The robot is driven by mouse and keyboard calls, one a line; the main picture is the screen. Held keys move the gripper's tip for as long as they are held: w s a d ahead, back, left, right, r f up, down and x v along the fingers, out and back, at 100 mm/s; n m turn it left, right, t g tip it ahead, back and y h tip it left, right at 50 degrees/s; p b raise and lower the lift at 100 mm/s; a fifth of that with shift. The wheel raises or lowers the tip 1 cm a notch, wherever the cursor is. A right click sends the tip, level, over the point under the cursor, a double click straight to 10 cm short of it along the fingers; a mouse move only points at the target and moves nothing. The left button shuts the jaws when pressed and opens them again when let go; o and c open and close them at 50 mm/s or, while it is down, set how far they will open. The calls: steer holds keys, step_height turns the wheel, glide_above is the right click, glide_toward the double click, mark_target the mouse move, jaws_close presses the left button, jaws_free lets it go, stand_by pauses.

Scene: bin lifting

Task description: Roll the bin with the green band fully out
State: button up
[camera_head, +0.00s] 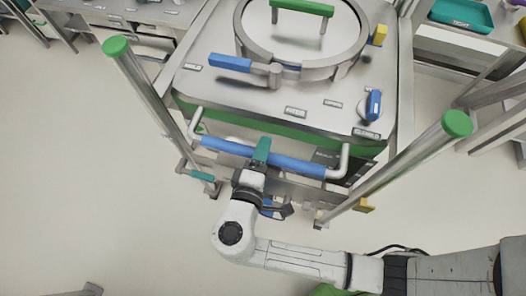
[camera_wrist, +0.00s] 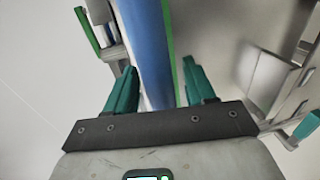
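The metal bin with the green band (camera_head: 330,144) stands upright in a frame between two posts, seen from above in the head view. A blue handle bar (camera_head: 298,165) with bent metal ends runs across its near side. My gripper (camera_head: 262,148) is at the bar, left of its middle, with a teal finger over it. In the wrist view, the blue bar (camera_wrist: 153,45) runs between the teal fingers of my gripper (camera_wrist: 160,82). They look spread, with a gap on the right side; the left finger is close to the bar. Contact is hard to tell.
The left post (camera_head: 145,85) and right post (camera_head: 405,165) have green caps and flank the bin. The lid carries a blue lever (camera_head: 230,63) and a blue knob (camera_head: 373,105). A bench with a teal tray (camera_head: 462,14) stands at the right. Floor (camera_head: 90,170) at the left is clear.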

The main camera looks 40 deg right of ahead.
steer(key=b+v, duration=0.2)
steer(key=v, duration=0.9)
steer(key=shift+d, duration=0.15)
stand_by(0.4)
